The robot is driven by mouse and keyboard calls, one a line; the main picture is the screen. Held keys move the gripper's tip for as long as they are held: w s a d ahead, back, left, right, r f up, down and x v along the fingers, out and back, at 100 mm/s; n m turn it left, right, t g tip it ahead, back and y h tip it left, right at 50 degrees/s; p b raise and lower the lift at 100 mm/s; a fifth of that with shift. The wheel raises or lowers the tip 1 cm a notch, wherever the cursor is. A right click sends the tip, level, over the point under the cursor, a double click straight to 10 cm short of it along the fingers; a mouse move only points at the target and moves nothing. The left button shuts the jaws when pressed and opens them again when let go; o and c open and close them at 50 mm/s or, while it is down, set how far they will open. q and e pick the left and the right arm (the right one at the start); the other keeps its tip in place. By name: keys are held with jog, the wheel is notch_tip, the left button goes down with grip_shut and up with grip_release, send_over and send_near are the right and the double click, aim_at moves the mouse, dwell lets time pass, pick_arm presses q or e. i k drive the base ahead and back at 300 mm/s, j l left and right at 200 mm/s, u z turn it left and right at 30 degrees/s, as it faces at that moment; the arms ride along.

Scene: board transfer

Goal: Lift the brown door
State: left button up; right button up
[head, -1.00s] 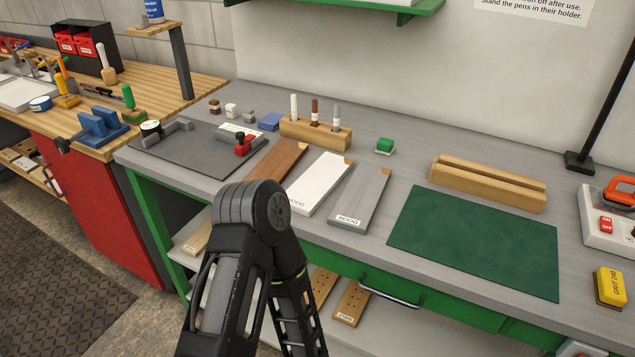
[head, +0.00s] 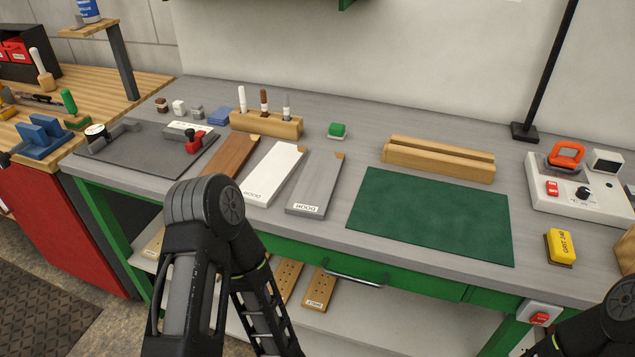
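The brown door (head: 229,158) is a flat brown board lying on the grey workbench, left of the white door (head: 272,172) and the grey door (head: 316,183). The white and grey boards carry a DOOR label at their near end. My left arm's dark elbow stands in front of the brown door and hides its near end. My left gripper is not in view. Part of my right arm shows at the lower right corner, and its gripper is not in view. Nothing is seen touching the brown door.
A grey plate with a red-knobbed clamp (head: 194,142) lies left of the brown door. A wooden pen holder (head: 265,123) stands behind the boards. A green mat (head: 430,216) and a slotted wooden block (head: 438,160) lie to the right. A yellow grit block (head: 560,246) sits farther right.

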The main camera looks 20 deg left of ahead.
aim_at(230, 159)
jog(key=u, duration=1.25)
jog(key=i+j, duration=0.1)
jog(key=j, duration=0.3)
jog(key=i+j, duration=0.15)
jog(key=j, duration=0.3)
jog(key=i+j, duration=0.1)
jog(key=j, duration=0.3)
